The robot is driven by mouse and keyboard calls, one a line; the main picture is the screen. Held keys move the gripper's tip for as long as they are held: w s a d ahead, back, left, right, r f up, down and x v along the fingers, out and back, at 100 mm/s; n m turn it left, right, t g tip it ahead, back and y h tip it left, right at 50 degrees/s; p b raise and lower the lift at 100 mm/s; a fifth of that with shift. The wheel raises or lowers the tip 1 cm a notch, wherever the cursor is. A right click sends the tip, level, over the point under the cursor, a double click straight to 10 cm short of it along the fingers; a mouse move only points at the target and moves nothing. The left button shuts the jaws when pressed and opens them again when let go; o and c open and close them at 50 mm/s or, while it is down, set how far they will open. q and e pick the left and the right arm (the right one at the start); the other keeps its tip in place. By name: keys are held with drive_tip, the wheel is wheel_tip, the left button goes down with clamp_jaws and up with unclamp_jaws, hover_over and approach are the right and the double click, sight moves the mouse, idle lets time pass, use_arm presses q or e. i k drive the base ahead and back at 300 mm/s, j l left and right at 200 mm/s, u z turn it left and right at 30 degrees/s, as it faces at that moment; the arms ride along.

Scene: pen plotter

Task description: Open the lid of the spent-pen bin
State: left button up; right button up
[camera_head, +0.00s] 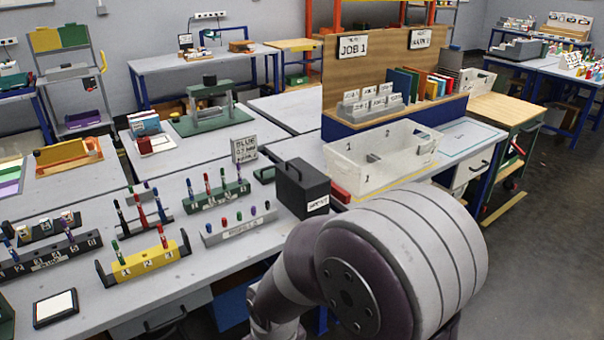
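The spent-pen bin appears to be the dark box (302,188) on the bench near the middle of the view. It has a white label (317,203) on its front, whose small text is hard to read. Its top looks closed, with a small handle at the upper left. One of my arms fills the lower right foreground, in front of and below the box; its gripper is out of the picture. My other gripper is also not in view.
A pale rail with several pens (240,224) stands left of the box, and a green pen rack (218,195) is behind it. A clear tray (381,160) and a red block (340,193) are on its right. A yellow rack (146,264) stands at front left.

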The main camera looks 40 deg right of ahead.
sight(305, 175)
drive_tip(key=i+l+z, duration=0.1)
drive_tip(key=z, duration=0.7)
